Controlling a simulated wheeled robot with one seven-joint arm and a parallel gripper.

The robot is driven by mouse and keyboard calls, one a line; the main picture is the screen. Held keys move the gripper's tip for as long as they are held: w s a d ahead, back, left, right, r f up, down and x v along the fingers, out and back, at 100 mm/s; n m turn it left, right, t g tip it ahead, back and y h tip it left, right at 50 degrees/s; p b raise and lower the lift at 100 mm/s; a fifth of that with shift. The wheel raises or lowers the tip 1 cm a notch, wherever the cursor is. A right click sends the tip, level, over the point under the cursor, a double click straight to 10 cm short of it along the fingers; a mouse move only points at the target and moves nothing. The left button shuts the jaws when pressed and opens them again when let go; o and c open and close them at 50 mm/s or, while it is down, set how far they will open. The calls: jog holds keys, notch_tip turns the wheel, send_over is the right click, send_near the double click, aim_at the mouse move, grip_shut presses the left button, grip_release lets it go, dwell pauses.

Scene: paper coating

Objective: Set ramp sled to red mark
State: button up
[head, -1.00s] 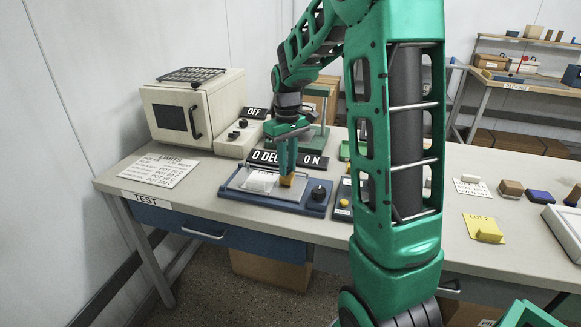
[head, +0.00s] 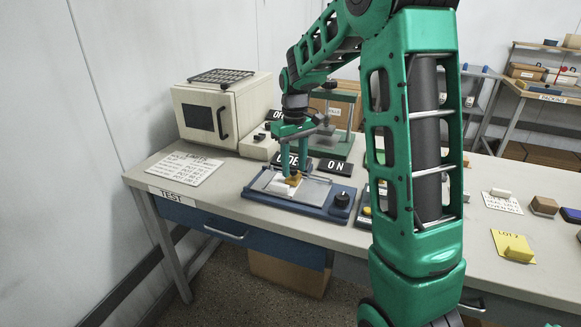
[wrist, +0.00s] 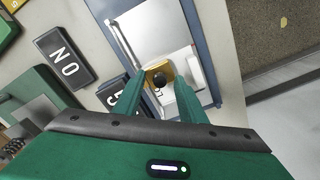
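The ramp sled is a small yellow-orange block (head: 293,179) with a black knob on top. It sits on the pale bed of a blue-based tester (head: 318,208) at the table's left part. My gripper (head: 293,170) points down over the bed, its two green fingers on either side of the sled. In the wrist view the fingertips (wrist: 160,76) flank the yellow block (wrist: 164,68) and appear shut on it, with the black knob between them. A white piece lies against the sled on the bed.
A black dial (head: 341,200) is at the tester's right end. Black OPEN-type and ON signs (head: 336,167) stand just behind it. A beige oven (head: 215,112) and a green stand (head: 336,143) are further back. A paper list (head: 184,168) lies at left. My arm hides the table's middle.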

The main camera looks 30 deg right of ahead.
aim_at(294, 169)
notch_tip(294, 169, up, 11)
jog(key=shift+f, duration=0.15)
dwell(0.4)
jog(key=s+f+m, duration=0.2)
jog(key=s, duration=0.9)
jog(key=s+f+m, duration=0.2)
jog(key=s+f, duration=0.1)
jog(key=s, duration=0.9)
jog(key=s+f+m, duration=0.3)
jog(key=s, duration=0.9)
jog(key=shift+d, duration=0.2)
jog(key=shift+w+f, duration=0.25)
jog(key=shift+w, duration=0.4)
